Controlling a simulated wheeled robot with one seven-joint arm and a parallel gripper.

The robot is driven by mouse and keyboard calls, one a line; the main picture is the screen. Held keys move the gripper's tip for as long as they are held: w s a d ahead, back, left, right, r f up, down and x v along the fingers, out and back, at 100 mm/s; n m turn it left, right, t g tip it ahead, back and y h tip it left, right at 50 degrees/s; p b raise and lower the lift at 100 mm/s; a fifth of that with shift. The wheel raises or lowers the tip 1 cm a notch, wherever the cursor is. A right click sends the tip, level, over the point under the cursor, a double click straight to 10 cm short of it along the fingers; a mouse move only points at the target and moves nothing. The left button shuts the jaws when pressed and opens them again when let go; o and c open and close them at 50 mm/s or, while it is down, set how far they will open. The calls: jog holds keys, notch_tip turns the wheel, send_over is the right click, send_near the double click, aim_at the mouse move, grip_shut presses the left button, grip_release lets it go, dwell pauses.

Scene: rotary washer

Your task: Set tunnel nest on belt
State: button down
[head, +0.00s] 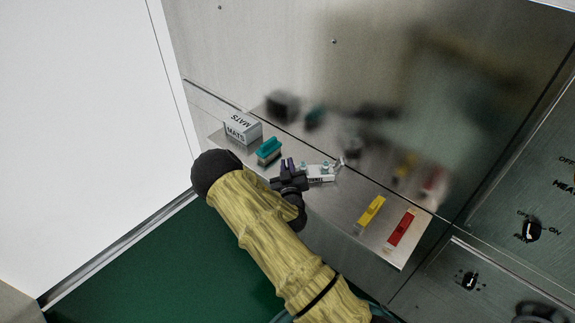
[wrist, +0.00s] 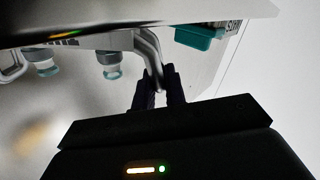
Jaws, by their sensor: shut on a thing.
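The tunnel nest (head: 320,173) is a small pale block with part of a dark label and teal-ringed clear pieces, over or on the metal shelf in the head view. In the wrist view, its grey body (wrist: 95,41) shows two teal-ringed pieces and a bent metal handle (wrist: 150,48). My gripper (head: 288,165) is at its left end. In the wrist view, the dark fingers (wrist: 160,88) are shut on the handle. I cannot tell whether the nest touches the shelf. I cannot make out a belt in either view.
On the metal shelf (head: 340,204) stand a white MATS box (head: 242,128) and a teal-topped block (head: 269,150) to the left. A yellow-handled piece (head: 370,213) and a red one (head: 401,228) lie to the right. A reflective steel wall rises behind; control knobs (head: 531,230) are far right.

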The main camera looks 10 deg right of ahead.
jog(key=shift+f, duration=0.1)
jog(key=c, duration=1.5)
grip_release()
jog(key=shift+o, duration=0.2)
jog(key=shift+s+r, duration=0.1)
jog(key=shift+r, duration=0.1)
jog(key=shift+s+f, duration=0.15)
jog(key=shift+s, duration=0.2)
jog(key=s+a+b, duration=0.2)
jog(key=s+b, duration=0.1)
jog(key=s, duration=0.8)
jog(key=shift+b, duration=0.35)
